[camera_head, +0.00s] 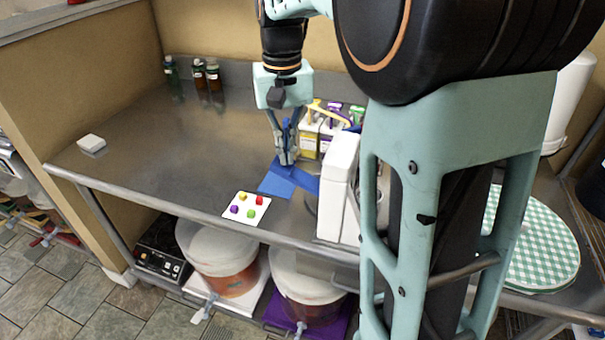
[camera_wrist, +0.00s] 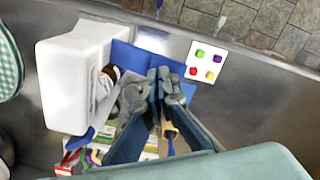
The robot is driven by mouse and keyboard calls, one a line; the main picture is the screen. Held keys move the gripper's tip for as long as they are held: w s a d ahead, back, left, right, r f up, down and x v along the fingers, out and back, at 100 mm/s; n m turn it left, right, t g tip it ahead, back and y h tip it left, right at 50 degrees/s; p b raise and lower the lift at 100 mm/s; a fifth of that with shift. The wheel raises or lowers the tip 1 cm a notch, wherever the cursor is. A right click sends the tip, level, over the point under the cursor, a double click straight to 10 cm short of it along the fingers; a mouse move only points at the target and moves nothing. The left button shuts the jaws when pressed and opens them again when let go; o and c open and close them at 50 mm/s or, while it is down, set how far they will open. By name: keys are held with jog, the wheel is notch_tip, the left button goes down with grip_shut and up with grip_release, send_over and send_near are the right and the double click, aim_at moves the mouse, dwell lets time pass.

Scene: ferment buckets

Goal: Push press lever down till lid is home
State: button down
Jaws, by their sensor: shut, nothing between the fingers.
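My gripper (camera_head: 286,160) points down over the steel counter, its fingers shut and empty. Its fingertips are just over a flat blue part (camera_head: 277,185); I cannot tell whether they touch it. In the wrist view the closed fingertips (camera_wrist: 159,74) overlap the blue part (camera_wrist: 133,57). A white upright body (camera_head: 337,190) stands right beside the blue part; it also shows in the wrist view (camera_wrist: 75,85). I cannot tell for sure which piece is the press lever. The lid is not clearly visible, and my arm hides much of the area to the right.
A white card with coloured pieces (camera_head: 246,208) lies near the counter's front edge. Small boxes (camera_head: 309,138) stand behind my gripper, and brown bottles (camera_head: 207,74) at the back. Buckets (camera_head: 218,255) stand below. The counter's left side is mostly clear.

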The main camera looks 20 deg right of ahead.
aim_at(287, 168)
jog(key=shift+f+b, duration=0.75)
jog(key=shift+f, duration=0.65)
jog(key=shift+f+b, duration=0.45)
jog(key=shift+f, duration=0.3)
jog(key=shift+f+b, duration=0.45)
jog(key=shift+f, duration=0.7)
jog(key=shift+r, duration=0.1)
